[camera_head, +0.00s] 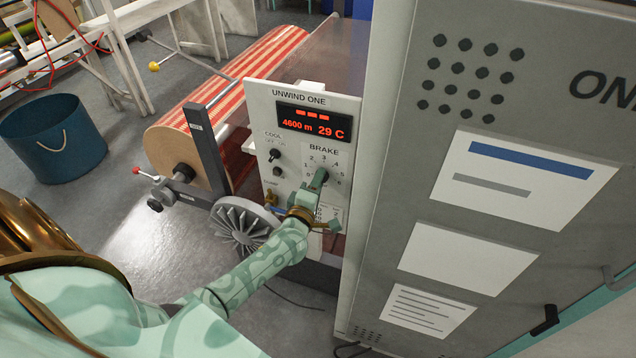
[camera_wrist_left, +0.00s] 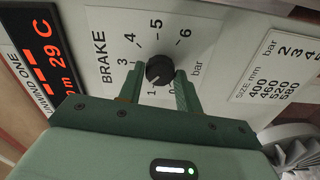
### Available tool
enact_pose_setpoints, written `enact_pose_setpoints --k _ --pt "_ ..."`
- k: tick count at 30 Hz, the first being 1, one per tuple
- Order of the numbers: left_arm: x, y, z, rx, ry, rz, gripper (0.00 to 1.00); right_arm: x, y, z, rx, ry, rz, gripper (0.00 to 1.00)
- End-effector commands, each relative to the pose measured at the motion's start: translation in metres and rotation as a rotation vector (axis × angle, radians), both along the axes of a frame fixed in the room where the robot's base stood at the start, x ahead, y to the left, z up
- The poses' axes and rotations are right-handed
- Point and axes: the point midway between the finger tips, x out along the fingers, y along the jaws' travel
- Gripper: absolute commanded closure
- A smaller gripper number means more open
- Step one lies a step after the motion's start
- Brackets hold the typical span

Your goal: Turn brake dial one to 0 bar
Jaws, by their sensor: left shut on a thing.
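The brake dial (camera_wrist_left: 159,70) is a small black knob on the white UNWIND ONE panel (camera_head: 259,95). A scale marked in bar runs around it; 0 and 1 show between my fingers at its lower side, and 3 to 6 lie along its left and upper sides in the left wrist view. My left gripper (camera_head: 318,181) reaches the panel, and its green fingers (camera_wrist_left: 156,78) are shut on the knob, one on each side. The knob's pointer is too small and dark to read. In the head view the gripper hides the knob. My right gripper is out of view.
The display (camera_head: 314,122) reads 4600 m and 29 C. A cool switch (camera_head: 274,155) sits left of the dial, and a grey finned wheel (camera_head: 240,226) stands below. A tall grey cabinet (camera_head: 420,190) closes off the right. A striped roll (camera_head: 250,75) lies behind.

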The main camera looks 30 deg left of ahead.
Motion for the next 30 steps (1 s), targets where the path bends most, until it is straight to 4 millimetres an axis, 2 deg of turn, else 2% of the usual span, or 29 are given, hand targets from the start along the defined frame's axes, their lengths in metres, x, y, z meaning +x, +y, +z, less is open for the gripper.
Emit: enact_pose_setpoints --k 30 --pt "-0.001 0.000 -0.004 -0.926 -0.218 0.001 0.88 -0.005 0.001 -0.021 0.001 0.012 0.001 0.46"
